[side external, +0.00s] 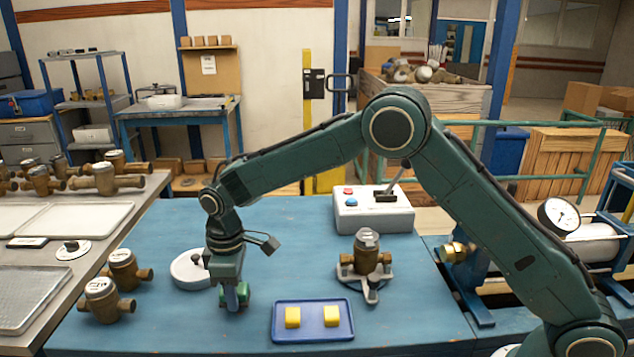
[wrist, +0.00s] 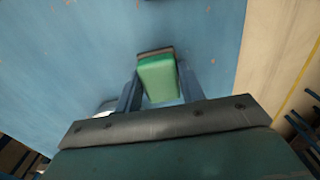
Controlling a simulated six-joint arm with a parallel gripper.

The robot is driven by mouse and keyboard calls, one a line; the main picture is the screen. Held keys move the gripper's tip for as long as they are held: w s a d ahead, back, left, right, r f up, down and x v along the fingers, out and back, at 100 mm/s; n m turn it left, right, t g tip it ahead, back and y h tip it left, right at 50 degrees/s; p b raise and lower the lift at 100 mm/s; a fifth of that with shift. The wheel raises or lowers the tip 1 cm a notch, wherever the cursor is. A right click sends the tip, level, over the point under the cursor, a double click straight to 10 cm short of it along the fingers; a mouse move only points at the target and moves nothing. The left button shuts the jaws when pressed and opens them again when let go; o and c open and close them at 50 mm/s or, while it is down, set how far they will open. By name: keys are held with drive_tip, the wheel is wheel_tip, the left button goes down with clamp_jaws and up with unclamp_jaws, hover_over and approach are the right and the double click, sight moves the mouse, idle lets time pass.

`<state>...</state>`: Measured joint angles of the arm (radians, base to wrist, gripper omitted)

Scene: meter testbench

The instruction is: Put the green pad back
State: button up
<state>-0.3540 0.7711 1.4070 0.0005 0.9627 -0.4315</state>
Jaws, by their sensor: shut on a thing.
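My gripper (side external: 236,298) points down over the blue table, left of the blue tray. It is shut on the green pad (side external: 246,292), whose lower end is close to the table top; I cannot tell whether it touches. In the wrist view the green pad (wrist: 158,78) sits between the two fingers, with a dark edge at its far end. The blue tray (side external: 312,337) lies to the right and holds two yellow blocks (side external: 292,317), with bare tray between them. The gripper hides part of the pad.
A white round base with a black knob (side external: 184,272) stands just behind and left of my gripper. Two brass meters (side external: 102,300) stand to the left. A meter in a holder (side external: 366,258) stands behind and right of the tray. A control box (side external: 372,212) is at the back.

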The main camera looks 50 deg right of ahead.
drive_tip(key=shift+f, duration=0.6)
drive_tip(key=shift+f, duration=0.15)
drive_tip(key=o, duration=0.9)
drive_tip(key=shift+o, duration=0.2)
wheel_tip(320, 180, up, 12)
drive_tip(key=shift+r, duration=0.25)
